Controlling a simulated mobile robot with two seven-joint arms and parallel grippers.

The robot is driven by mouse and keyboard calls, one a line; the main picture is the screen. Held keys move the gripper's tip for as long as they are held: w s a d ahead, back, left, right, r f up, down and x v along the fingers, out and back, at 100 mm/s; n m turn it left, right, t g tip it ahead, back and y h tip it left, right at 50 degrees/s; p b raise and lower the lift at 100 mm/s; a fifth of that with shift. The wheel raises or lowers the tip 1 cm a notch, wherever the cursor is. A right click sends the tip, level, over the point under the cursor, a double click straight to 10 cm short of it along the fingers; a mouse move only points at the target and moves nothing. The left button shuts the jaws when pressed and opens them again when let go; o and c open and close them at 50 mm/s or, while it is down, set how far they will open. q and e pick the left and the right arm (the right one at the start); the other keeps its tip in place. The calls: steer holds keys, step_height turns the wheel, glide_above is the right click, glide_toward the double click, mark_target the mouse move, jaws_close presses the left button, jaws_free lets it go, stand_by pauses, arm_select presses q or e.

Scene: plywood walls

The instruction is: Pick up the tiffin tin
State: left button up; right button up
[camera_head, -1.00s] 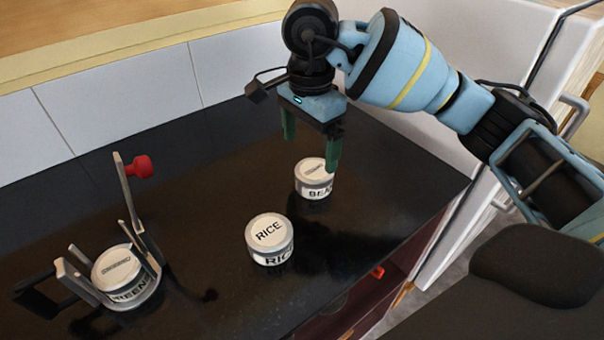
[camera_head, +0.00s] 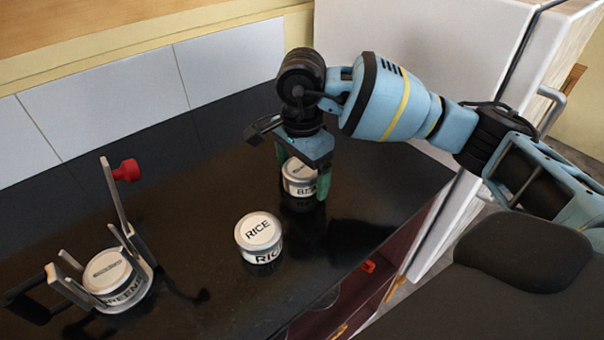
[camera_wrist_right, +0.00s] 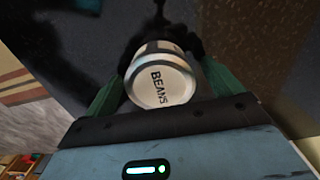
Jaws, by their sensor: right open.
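A round silver tin with a white lid, labelled BEANS (camera_head: 297,171), stands upright on the black counter; it also shows in the right wrist view (camera_wrist_right: 163,82). My right gripper (camera_head: 302,182) is open over it, with one green finger on either side. In the right wrist view, the tin lies between the spread fingers; I cannot tell if they touch it. A RICE tin (camera_head: 258,232) stands nearer, to the left. A GREENS tin (camera_head: 107,272) sits in a metal carrier frame (camera_head: 138,245) at the left. My left gripper is not in view.
A tiled wall (camera_head: 110,95) runs behind the black counter (camera_head: 200,190). A white cabinet (camera_head: 420,50) stands behind my right arm. The counter between the carrier and the RICE tin is clear.

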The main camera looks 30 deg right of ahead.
mark_target(302, 167)
steer(key=shift+f, duration=0.15)
steer(key=c, duration=1.2)
step_height(302, 167, up, 10)
steer(key=shift+r, duration=0.1)
